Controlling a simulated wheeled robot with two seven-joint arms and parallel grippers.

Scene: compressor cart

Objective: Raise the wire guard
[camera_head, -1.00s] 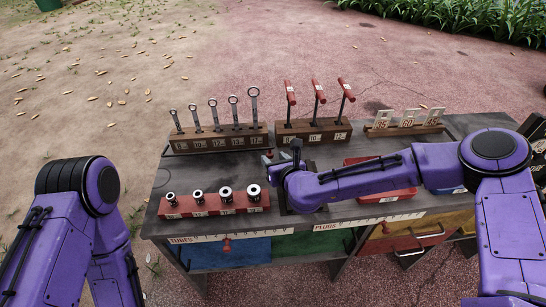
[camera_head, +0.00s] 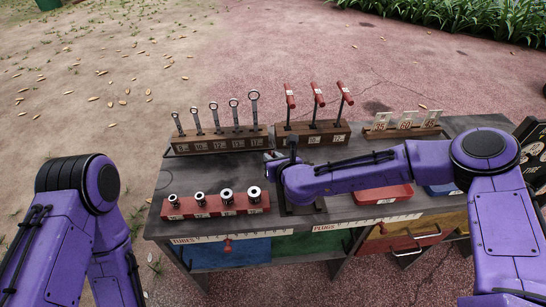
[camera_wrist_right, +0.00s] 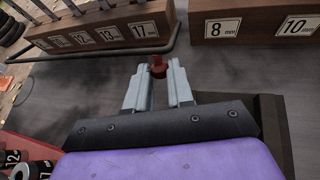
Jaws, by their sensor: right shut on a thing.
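A thin dark wire (camera_wrist_right: 100,56), which looks like the wire guard, runs low along the front of the wrench rack (camera_wrist_right: 85,39) in the right wrist view. It also shows faintly in the head view (camera_head: 215,152). My right gripper (camera_wrist_right: 158,76) is shut on a small red knob (camera_wrist_right: 158,67) just above the grey cart top. I cannot tell whether the knob joins the wire.
A rack of red T-handles (camera_head: 313,132) stands right of the wrench rack. A red socket rail (camera_head: 215,207) lies at the front left. A red tray (camera_head: 383,194) lies under my right forearm, with a card holder (camera_head: 403,130) behind. A dark plate (camera_wrist_right: 272,125) is beside my gripper.

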